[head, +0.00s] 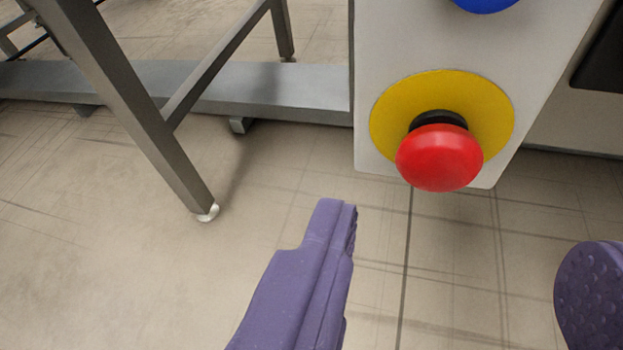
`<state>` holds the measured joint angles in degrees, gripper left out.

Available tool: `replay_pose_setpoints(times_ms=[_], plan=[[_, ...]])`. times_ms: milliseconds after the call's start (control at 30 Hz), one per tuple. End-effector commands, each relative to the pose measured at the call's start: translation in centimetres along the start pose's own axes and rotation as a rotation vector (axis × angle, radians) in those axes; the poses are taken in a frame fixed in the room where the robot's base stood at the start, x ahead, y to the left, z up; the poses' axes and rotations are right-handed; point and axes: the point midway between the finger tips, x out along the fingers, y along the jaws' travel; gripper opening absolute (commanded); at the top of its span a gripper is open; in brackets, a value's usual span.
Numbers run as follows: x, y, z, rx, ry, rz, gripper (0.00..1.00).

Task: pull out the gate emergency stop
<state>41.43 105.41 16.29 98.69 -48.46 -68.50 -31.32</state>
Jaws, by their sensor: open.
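The gate emergency stop is a red mushroom button (440,158) on a short black collar, in front of a round yellow plate (392,112). It sits near the bottom of a light grey control box (400,40) at the upper right. My gripper (461,255) is open and empty, its two purple fingers wide apart in the lower part of the view. The left finger's tip is below and left of the button, and the right finger is at the right edge. Neither finger touches the button. I cannot tell whether the button is pressed in.
A blue button (486,3) is partly cut off at the top of the box. A grey metal frame leg (135,115) with a foot stands at the left, and a low grey beam (290,92) runs behind it. The tiled floor (150,270) is clear.

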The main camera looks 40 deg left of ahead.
Motion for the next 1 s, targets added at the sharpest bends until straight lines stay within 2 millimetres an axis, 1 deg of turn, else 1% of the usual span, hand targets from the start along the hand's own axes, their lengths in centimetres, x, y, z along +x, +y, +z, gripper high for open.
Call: replay_pose_setpoints(times_ms=[67,300,400,533,767,867,900,967,1000], plan=[[1.1,-0.1,0.3,0.0,0.002,0.0,0.64],[5.4,0.0,0.4,-0.001,0.001,0.0,0.64],[6.6,0.0,0.3,-0.001,0.0,0.0,0.64],[7.4,0.0,0.2,0.0,-0.001,0.0,0.64],[7.5,0.0,0.1,0.0,-0.002,0.0,0.64],[7.4,0.0,0.1,0.0,-0.002,0.0,0.43],[7.4,0.0,0.1,0.0,-0.002,0.0,0.34],[7.4,0.0,0.1,0.0,-0.002,0.0,0.2],[7.4,0.0,0.1,0.0,-0.002,0.0,0.11]])
